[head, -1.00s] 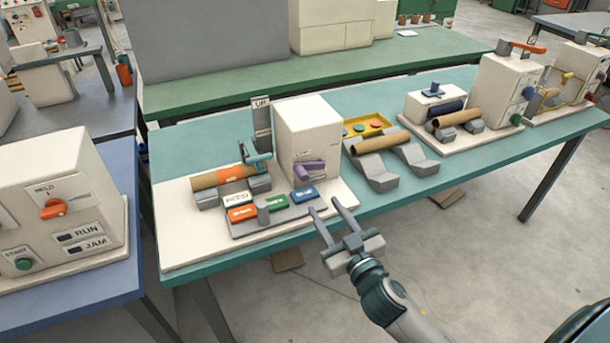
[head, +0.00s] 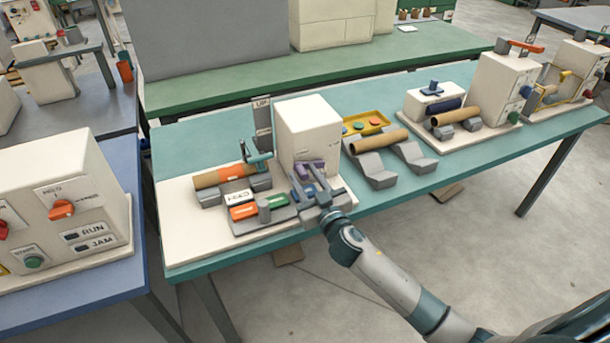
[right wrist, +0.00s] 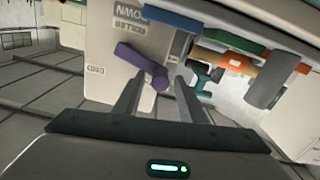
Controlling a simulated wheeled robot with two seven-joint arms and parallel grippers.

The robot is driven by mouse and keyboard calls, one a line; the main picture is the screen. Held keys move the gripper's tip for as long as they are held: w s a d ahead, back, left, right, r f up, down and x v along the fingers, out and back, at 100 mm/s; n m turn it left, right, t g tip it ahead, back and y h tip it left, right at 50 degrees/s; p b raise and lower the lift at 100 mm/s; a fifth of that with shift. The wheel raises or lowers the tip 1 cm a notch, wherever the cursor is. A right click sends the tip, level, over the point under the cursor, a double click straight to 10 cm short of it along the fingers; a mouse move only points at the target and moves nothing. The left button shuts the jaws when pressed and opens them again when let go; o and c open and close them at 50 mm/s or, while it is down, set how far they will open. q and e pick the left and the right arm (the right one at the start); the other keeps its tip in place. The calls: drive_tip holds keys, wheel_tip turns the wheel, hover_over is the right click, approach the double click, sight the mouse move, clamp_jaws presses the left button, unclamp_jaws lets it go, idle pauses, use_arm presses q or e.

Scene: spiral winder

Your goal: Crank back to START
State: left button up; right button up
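The winder's white box (head: 308,125) stands on a pale base on the teal table, with a purple crank (head: 309,168) low on its front. In the right wrist view the purple crank (right wrist: 143,63) shows against the box face, near upside-down print reading END, ROLLER and DOWN. My right gripper (head: 308,170) is open in front of it. In the wrist view its fingers (right wrist: 158,82) lie either side of the crank's knob end; contact cannot be told. A brown tube with an orange band (head: 225,175) lies left of the box. No START mark is readable near the crank. My left gripper is not in view.
Left of my right gripper are an orange block (head: 243,212), a green block (head: 276,199) and a grey post (head: 264,208). Another brown tube (head: 378,140) lies on grey supports to the right. A separate machine (head: 70,190) with a START button stands at the left.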

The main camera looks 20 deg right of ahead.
clamp_jaws()
drive_tip(key=shift+d+r+m, duration=0.1)
drive_tip(key=shift+r+m, duration=0.1)
drive_tip(key=shift+m, duration=0.2)
unclamp_jaws()
drive_tip(key=shift+s, duration=0.1)
